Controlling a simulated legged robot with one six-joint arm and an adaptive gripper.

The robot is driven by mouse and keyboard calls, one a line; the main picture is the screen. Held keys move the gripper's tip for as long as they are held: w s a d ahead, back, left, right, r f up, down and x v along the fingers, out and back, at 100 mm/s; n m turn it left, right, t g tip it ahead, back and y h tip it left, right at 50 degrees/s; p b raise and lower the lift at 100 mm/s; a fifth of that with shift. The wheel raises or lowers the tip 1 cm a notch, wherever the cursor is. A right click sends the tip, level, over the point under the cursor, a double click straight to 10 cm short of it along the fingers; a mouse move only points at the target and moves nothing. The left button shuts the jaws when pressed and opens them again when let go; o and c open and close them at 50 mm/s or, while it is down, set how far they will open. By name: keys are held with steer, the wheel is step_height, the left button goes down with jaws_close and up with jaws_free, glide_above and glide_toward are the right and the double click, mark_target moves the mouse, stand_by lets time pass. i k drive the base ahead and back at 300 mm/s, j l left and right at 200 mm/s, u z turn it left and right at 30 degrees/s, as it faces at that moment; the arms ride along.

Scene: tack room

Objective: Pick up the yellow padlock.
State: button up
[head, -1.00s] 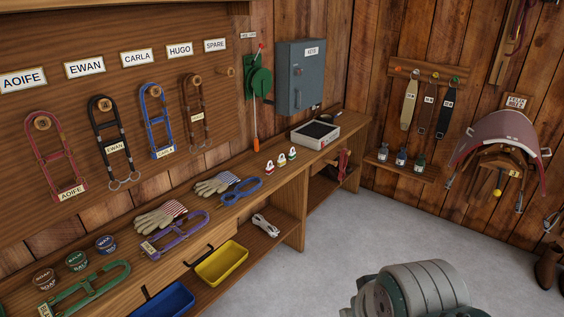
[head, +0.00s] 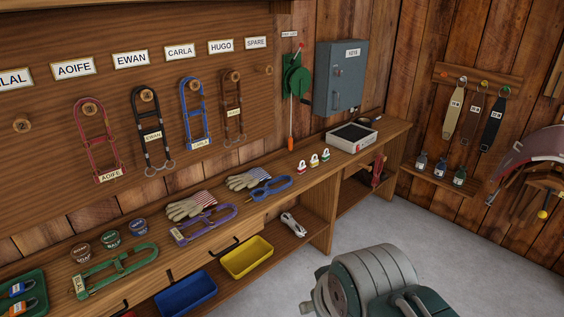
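I cannot make out a yellow padlock for certain. Several small items, blue and orange among them, lie in a green tray (head: 38,276) at the lower left edge; they look like padlocks, but the tray is cut off by the frame. My gripper is not in view; only a grey and green part of my arm shows at the bottom right.
The wooden bench (head: 345,163) runs along the wall, holding tins, gloves (head: 190,206), bridle-like straps and a white box (head: 351,138). Blue (head: 186,294) and yellow (head: 246,257) bins sit below it. A grey key cabinet (head: 340,78) hangs above. The grey floor at right is clear.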

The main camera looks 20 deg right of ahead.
mark_target(315, 162)
steer(key=i+l+u, duration=0.4)
steer(key=l, duration=0.25)
steer(key=i+l+u, duration=0.15)
steer(key=i+l, duration=0.15)
steer(key=i+l+u, duration=0.2)
steer(key=l, duration=0.3)
steer(key=i+l, duration=0.15)
steer(key=l, duration=0.2)
steer(key=i+l, duration=0.15)
steer(key=l, duration=0.25)
steer(key=i+l, duration=0.2)
steer(key=l, duration=0.15)
steer(key=i+l+u, duration=0.1)
steer(key=l, duration=0.25)
steer(key=i+l, duration=0.2)
steer(key=l, duration=0.15)
steer(key=i+l, duration=0.15)
steer(key=l, duration=0.25)
steer(key=i+l, duration=0.15)
steer(key=l, duration=0.2)
